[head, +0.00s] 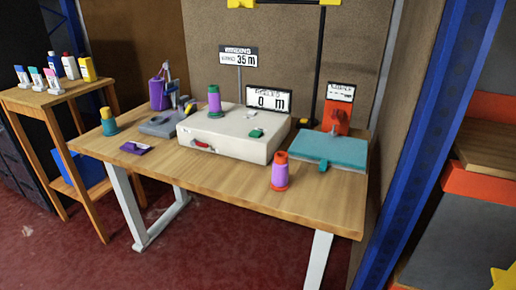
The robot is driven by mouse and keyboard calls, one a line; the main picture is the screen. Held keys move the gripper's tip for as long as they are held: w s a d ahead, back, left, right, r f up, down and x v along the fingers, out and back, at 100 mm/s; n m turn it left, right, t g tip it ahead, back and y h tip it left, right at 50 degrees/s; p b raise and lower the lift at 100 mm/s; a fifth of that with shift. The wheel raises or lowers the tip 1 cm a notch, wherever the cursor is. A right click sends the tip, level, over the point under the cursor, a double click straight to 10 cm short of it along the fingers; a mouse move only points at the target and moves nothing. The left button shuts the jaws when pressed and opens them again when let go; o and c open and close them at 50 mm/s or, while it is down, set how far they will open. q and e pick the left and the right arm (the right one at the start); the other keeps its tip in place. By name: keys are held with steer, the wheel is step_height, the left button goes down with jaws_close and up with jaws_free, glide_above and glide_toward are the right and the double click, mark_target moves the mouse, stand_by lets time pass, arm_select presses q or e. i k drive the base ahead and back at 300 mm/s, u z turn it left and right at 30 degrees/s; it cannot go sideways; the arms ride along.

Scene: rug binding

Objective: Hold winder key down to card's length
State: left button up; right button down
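A cream winder box (230,137) stands on the wooden table, with a purple and green spool (214,101) upright on its top. A small green key (256,133) sits on the box's top near the right front; nothing touches it. A red part (202,145) shows on the front face. A card on a post (238,56) behind the box appears to read 35 m. A display (268,100) at the box's back right appears to read 0 m; its small upper line is unclear. Neither of my grippers is in view.
A teal-topped device with an orange upright (328,147) stands at the right. An orange and purple spool (280,171) stands near the front edge. A yellow and teal spool (108,121), purple piece (136,148) and purple cup (158,94) are left.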

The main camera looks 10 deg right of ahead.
mark_target(255, 134)
steer(key=k, duration=0.8)
steer(key=u, duration=0.8)
steer(key=i, duration=1)
steer(key=u, duration=0.6)
steer(key=i, duration=1.1)
steer(key=z, duration=1.3)
steer(key=i, duration=0.75)
steer(key=z, duration=0.8)
